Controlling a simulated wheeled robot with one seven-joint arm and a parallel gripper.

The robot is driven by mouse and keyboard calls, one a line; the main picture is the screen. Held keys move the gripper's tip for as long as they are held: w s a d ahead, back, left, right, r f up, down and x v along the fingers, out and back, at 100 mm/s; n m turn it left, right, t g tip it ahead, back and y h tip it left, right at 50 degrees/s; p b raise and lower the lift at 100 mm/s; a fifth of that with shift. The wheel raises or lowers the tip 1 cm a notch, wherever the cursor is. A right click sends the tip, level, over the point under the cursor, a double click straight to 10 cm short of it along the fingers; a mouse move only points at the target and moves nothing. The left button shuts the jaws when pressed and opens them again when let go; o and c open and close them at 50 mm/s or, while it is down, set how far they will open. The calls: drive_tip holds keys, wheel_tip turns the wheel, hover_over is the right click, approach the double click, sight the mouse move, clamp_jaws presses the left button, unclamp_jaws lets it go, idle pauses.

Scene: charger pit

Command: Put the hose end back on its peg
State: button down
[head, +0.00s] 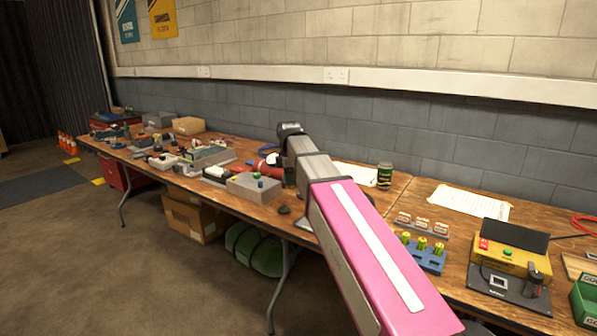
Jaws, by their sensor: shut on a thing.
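My pink and grey arm reaches from the lower right over the long wooden table, and its dark far end stands in front of the wall. My gripper's fingers do not show; the arm hides whatever is at them. A thin blue line (266,148), perhaps a hose, curves on the table just left of the arm's far end. A red cylinder (262,166) lies below it, partly hidden by the arm. A red loop of cable or hose (584,224) lies at the right edge, cut off by the frame. I cannot make out the hose end or its peg.
A grey box (254,187) with a green button and a dark knob (284,210) sit left of the arm. A dark jar (384,176), a blue battery rack (427,256) and a yellow unit (507,258) stand right of it. Several tools crowd the table's far left.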

drive_tip(key=shift+w+a+f, duration=0.3)
drive_tip(key=shift+a+f, duration=0.2)
drive_tip(key=shift+a, duration=0.05)
drive_tip(key=shift+w+a+f, duration=0.3)
drive_tip(key=shift+a+f, duration=0.2)
drive_tip(key=shift+a, duration=0.05)
drive_tip(key=shift+f, duration=2.25)
drive_tip(key=shift+f, duration=1.4)
drive_tip(key=c, duration=0.9)
unclamp_jaws()
drive_tip(key=shift+o, duration=0.2)
wheel_tip(320, 180, up, 11)
drive_tip(key=shift+f, duration=0.1)
